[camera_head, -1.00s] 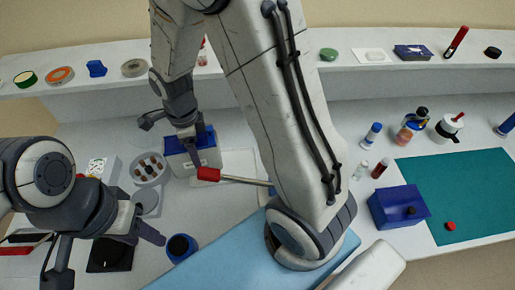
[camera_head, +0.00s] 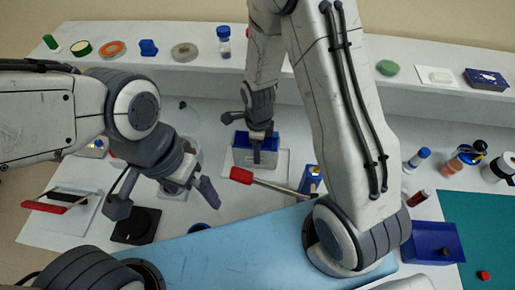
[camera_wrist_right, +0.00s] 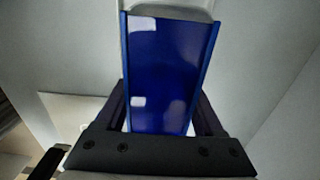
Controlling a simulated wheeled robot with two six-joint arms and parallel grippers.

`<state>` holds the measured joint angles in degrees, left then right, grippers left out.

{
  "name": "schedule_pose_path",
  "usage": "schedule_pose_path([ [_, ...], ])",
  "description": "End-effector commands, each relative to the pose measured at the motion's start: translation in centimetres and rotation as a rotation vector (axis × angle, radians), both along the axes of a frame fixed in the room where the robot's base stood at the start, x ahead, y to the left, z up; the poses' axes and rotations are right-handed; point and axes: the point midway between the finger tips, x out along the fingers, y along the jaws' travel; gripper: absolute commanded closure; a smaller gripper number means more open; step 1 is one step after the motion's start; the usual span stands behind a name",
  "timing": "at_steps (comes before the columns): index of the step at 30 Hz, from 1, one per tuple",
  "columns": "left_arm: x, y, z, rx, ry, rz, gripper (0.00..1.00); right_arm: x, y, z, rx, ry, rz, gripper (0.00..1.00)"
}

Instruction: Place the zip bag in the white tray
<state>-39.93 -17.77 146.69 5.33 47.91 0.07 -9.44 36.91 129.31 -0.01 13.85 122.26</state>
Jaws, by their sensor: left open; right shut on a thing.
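The zip bag (camera_head: 256,158) looks like a blue-and-white box shape in the head view. My right gripper (camera_head: 246,138) is shut on it from above. The wrist view shows the bag's blue face (camera_wrist_right: 160,75) between the fingers. The bag is over the flat white tray (camera_head: 283,172); I cannot tell whether it touches it. Part of the tray is hidden by the bag and a red-handled tool (camera_head: 242,175). My left gripper (camera_head: 163,198) is open and empty, to the left of the bag.
A blue mat (camera_head: 245,250) lies in front. A black square item (camera_head: 136,226) and a white plate (camera_head: 80,218) lie at left. A blue box (camera_head: 432,242), bottles and a green mat are at right. A shelf with small items runs along the back.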

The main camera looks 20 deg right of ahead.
Motion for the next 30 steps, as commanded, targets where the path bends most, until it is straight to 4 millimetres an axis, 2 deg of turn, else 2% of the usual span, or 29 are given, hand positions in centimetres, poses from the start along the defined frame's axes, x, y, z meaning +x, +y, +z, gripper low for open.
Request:
schedule_pose_path([
  [3,0.0,0.0,0.2,0.0,0.0,0.0,0.0,0.0,0.0,-0.9,0.0,0.0,0.001,0.86],
  [14,0.0,0.0,-0.2,0.0,0.0,0.0,0.0,0.0,0.1,-1.4,0.001,-0.001,0.002,0.86],
  [15,0.0,0.0,-0.2,0.0,0.0,0.0,0.0,0.0,0.1,-1.4,0.001,-0.001,0.002,0.27],
  [17,0.0,0.0,-0.1,0.0,0.0,0.0,0.0,0.0,0.1,-1.3,0.001,-0.001,0.002,0.04],
  [18,0.0,0.0,-0.1,0.0,0.0,0.0,0.0,0.0,0.1,-1.3,0.001,-0.001,0.002,0.01],
  [25,0.0,0.0,0.0,0.0,0.0,0.0,0.0,0.0,0.1,-1.2,0.001,-0.001,0.002,0.01],
  [30,0.0,0.0,0.0,0.0,0.0,0.0,0.0,0.1,0.1,-0.3,0.0,-0.004,0.002,0.01],
])
